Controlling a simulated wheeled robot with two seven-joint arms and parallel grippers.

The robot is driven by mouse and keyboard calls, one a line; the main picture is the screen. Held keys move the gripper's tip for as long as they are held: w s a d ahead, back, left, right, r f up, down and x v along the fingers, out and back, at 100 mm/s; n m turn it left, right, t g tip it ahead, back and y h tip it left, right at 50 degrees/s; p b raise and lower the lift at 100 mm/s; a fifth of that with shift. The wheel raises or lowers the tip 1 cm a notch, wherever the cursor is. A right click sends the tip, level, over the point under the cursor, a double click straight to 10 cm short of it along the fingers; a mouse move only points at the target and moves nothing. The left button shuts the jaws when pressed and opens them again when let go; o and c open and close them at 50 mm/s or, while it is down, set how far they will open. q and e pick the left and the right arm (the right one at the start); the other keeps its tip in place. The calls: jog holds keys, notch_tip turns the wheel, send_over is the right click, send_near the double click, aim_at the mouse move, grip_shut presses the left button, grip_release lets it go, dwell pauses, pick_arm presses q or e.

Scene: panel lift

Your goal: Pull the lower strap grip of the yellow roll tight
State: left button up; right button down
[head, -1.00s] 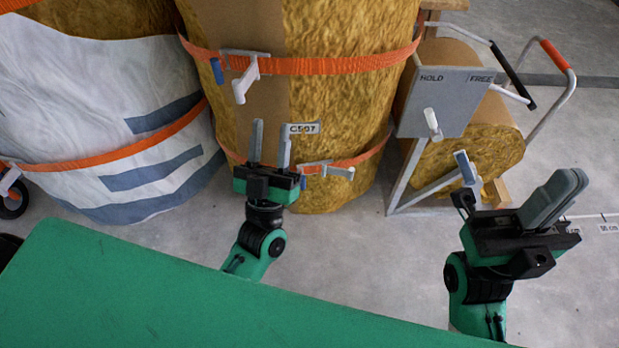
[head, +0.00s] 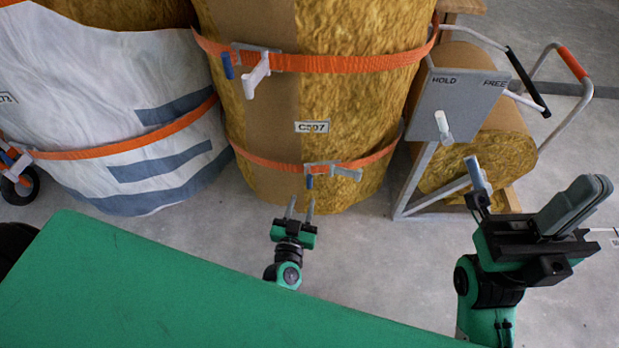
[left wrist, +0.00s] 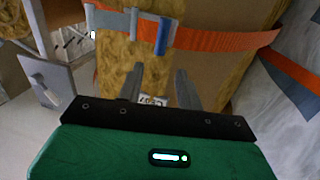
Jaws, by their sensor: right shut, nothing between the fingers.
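The yellow roll (head: 345,115) stands upright with a brown band and a C507 label (head: 311,127). Its lower strap (head: 262,160) is orange, with a grey buckle and lever (head: 335,168) and a blue grip (head: 309,182). The blue grip also shows in the left wrist view (left wrist: 163,36), at the top. My left gripper (head: 300,208) is open and empty, just below the blue grip in the head view and apart from it. My right gripper (head: 578,205) is shut and empty at the right, away from the roll.
An upper orange strap (head: 350,62) has its own buckle and white lever (head: 256,76). A white-wrapped roll (head: 110,100) stands left. A grey HOLD/FREE panel (head: 455,102) on a frame stands right. A green surface (head: 180,290) fills the lower left. Grey floor lies between.

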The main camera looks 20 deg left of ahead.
aim_at(309, 180)
pick_arm(q)
jog(key=w, duration=0.3)
jog(key=w+b, duration=0.1)
jog(key=w, duration=0.2)
jog(key=w+b, duration=0.1)
jog(key=w, duration=0.2)
jog(key=shift+w+a, duration=0.3)
jog(key=shift+a, duration=0.1)
grip_shut()
